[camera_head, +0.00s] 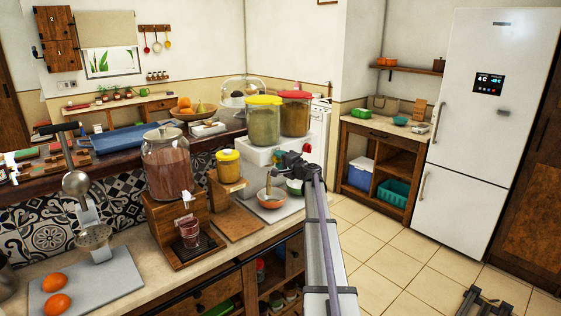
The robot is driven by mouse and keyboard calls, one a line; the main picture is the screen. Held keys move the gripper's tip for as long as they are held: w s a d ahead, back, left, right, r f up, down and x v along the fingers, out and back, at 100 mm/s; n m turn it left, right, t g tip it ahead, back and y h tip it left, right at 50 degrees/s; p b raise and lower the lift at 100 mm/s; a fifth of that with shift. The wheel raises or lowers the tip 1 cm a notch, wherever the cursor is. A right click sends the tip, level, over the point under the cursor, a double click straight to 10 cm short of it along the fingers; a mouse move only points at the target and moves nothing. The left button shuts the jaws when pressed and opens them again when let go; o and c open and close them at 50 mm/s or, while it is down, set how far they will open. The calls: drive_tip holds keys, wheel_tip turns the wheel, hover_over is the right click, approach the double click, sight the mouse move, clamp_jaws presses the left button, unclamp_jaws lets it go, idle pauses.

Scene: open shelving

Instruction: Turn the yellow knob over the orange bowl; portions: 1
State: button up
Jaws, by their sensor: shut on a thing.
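A white dispenser (253,155) stands on the counter and carries a yellow-lidded container (264,122) and a red-lidded container (295,114). The orange bowl (271,202) sits on the board below its left side, with a thin stick-like thing over it. A green bowl (294,187) is to its right, partly behind my arm. My gripper (281,160) is at the dispenser's front, above the orange bowl, and is shut on the yellow knob. The knob itself is mostly hidden by the gripper, and how far it is turned cannot be seen.
A big glass jar dispenser (167,163) on a wooden stand with a glass (190,232) is to the left. A yellow-lidded jar (229,166) stands between. A juicer (92,235) and oranges (56,304) are at far left. The tiled floor at right is mostly clear.

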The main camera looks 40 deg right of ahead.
drive_tip(key=shift+m, duration=0.5)
drive_tip(key=o, duration=0.9)
drive_tip(key=s, duration=1)
drive_tip(key=shift+s+d, duration=0.25)
drive_tip(key=shift+s, duration=0.15)
